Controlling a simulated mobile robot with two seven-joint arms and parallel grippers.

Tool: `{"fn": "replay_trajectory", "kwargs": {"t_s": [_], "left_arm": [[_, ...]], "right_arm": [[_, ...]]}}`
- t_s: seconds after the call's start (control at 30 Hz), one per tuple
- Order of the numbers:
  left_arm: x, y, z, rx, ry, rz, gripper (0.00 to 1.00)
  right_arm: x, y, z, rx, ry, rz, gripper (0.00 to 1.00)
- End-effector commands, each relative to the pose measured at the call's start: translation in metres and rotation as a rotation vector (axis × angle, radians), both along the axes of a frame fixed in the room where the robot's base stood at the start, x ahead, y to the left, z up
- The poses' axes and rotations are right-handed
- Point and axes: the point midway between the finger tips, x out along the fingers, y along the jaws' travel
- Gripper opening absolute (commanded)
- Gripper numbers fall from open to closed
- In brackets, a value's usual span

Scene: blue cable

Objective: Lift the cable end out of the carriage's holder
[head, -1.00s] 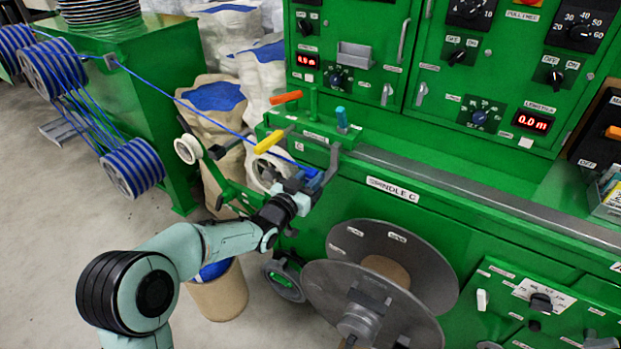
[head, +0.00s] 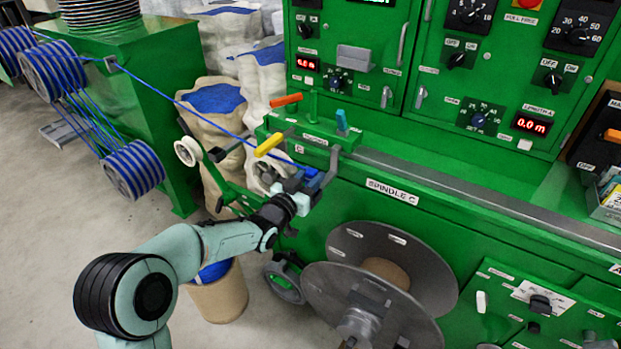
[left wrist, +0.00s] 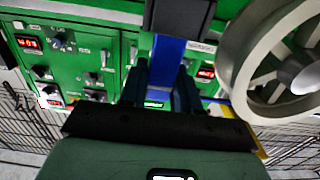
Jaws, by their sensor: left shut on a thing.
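The blue cable (head: 213,120) runs taut from the pulleys at upper left down to the green carriage (head: 314,152), which carries orange, yellow and blue levers. My left gripper (head: 312,184) is at the carriage's front left, where the cable comes in. It is shut on the cable end, which shows as a blue piece (left wrist: 167,62) between the fingers (left wrist: 160,92) in the left wrist view. The holder is mostly hidden by the gripper, so I cannot tell whether the end still sits in it. My right gripper is not in view.
A small white guide wheel (head: 187,151) stands left of the carriage. A large grey spool (head: 375,290) sits below on the green machine. A grey rail (head: 480,190) runs right from the carriage. A brown bin (head: 222,298) stands beneath my left arm.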

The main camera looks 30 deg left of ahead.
Motion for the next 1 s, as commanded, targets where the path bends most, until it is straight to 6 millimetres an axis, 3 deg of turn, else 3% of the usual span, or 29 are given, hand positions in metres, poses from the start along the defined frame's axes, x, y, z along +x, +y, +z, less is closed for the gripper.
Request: {"fn": "replay_trajectory", "kwargs": {"t_s": [1.0], "left_arm": [[0.0, -0.001, 0.043, 0.001, -0.002, -0.001, 0.0]], "right_arm": [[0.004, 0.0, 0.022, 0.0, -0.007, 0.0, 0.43]]}}
